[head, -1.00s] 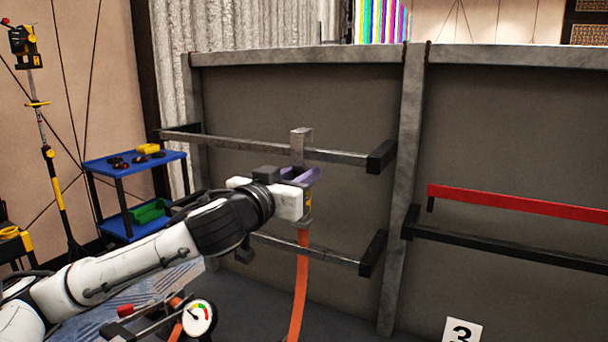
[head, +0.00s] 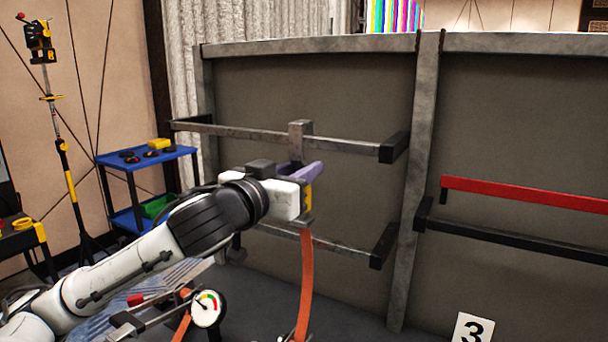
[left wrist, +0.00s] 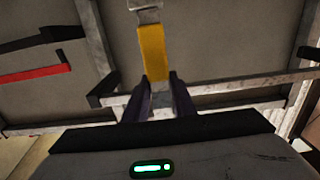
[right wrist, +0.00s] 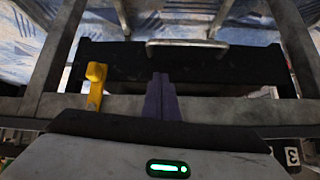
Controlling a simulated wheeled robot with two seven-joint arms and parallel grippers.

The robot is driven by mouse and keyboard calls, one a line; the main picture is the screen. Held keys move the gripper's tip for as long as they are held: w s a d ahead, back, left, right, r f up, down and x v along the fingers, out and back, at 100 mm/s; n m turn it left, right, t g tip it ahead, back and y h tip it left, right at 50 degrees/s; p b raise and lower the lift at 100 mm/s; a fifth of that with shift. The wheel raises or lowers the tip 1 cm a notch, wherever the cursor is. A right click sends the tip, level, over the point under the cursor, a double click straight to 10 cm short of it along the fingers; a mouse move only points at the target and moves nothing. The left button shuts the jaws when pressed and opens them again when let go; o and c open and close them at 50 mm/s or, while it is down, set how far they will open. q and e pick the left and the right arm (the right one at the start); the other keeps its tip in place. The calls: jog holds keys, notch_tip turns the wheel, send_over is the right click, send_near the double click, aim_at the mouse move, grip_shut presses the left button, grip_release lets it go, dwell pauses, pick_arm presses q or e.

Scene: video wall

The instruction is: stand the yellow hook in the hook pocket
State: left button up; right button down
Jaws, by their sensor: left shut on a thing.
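My left gripper (head: 312,172) has its purple fingers closed on a strap hook with a yellow body (left wrist: 153,52). A grey bent end (head: 300,138) rises above the fingers at the upper wall rail; I cannot tell whether it touches it. An orange strap (head: 306,265) hangs below the gripper. In the right wrist view a separate yellow hook (right wrist: 96,85) with a bent top stands upright by a dark frame. My right gripper (right wrist: 161,98) is shut and empty, to the right of that hook and apart from it. I cannot make out a hook pocket.
The upper rail (head: 340,145) and lower rail (head: 335,246) cross the grey panel wall. A red bar (head: 530,194) is at the right. A dial gauge (head: 207,308) is low in front. A blue cart (head: 175,155) stands at the left, and a number 3 sign (head: 473,329) at the lower right.

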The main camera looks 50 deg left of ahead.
pick_arm(q)
jog(key=b+v, duration=0.2)
jog(key=b, duration=0.2)
dwell(0.5)
jog(key=shift+s, duration=0.1)
